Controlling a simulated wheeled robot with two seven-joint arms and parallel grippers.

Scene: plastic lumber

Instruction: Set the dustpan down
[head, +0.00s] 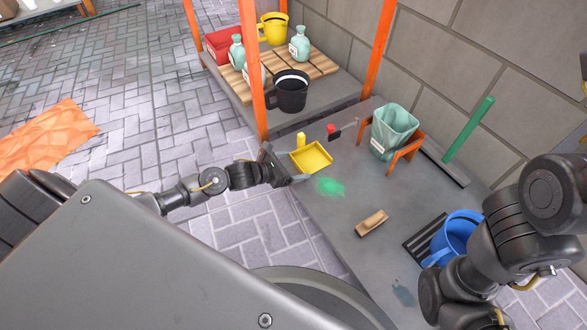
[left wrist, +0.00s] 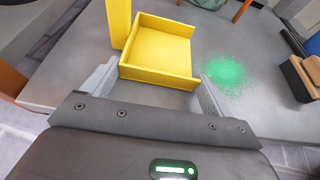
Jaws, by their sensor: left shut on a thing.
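The yellow dustpan (head: 312,156) is an open square tray with an upright yellow handle on its far left side. It is over the grey work surface, just left of a patch of green powder (head: 330,187); I cannot tell whether it touches the surface. My left gripper (head: 286,166) is shut on the dustpan, with a finger at each side of its near edge. In the left wrist view the dustpan (left wrist: 160,50) shows level between and beyond the fingers (left wrist: 159,78). My right arm is at the lower right; its gripper is out of frame.
A wooden brush (head: 371,222) lies on the grey surface (head: 330,235). A green bin (head: 393,128) in an orange holder stands behind, and a blue bucket (head: 457,236) at the right. An orange post (head: 255,80) rises behind my left gripper.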

